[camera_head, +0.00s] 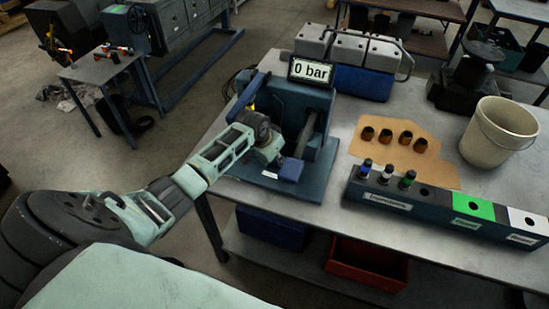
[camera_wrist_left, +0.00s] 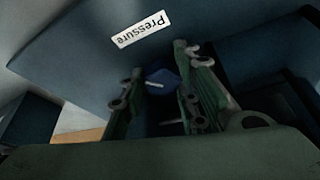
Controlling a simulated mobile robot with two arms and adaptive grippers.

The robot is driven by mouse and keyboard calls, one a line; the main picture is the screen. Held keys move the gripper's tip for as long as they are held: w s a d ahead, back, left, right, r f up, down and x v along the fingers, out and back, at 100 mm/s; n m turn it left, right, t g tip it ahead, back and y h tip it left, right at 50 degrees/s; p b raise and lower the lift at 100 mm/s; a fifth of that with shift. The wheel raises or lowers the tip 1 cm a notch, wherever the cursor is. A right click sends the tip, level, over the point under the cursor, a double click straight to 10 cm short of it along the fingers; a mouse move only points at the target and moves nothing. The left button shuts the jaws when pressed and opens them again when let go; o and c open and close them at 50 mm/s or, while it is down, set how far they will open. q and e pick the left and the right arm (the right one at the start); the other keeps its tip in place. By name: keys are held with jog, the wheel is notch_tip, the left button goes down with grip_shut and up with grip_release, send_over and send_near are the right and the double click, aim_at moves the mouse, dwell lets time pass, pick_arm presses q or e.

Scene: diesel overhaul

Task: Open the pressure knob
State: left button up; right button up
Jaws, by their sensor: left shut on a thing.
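The pressure knob (camera_wrist_left: 162,77) is a round blue knob with a white mark, between the two green fingers of my left gripper in the left wrist view. A white label reading "Pressure" (camera_wrist_left: 142,29) is on the surface beside it. In the head view my left gripper (camera_head: 275,158) reaches the front of the blue test stand (camera_head: 310,97) and hides the knob. The gripper is shut on the knob. The display (camera_head: 311,71) on top of the stand reads 0 bar. My right gripper is not in view.
A dark rack (camera_head: 425,205) with several injectors stands at the right front of the grey table. Behind it lies brown cardboard (camera_head: 440,160) with several small cups, and a bucket (camera_head: 498,132) stands at the right. A grey-and-blue unit (camera_head: 352,60) stands behind the stand.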

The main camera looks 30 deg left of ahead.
pick_arm(q)
jog(key=shift+s+d+f, duration=0.15)
jog(key=shift+d+f, duration=0.1)
jog(key=shift+d, duration=0.15)
jog(key=o, duration=1)
jog(key=shift+c, duration=0.2)
jog(key=shift+o, duration=0.2)
jog(key=shift+r, duration=0.15)
jog(key=shift+a+r, duration=0.1)
jog(key=shift+a, duration=0.05)
jog(key=v, duration=1.2)
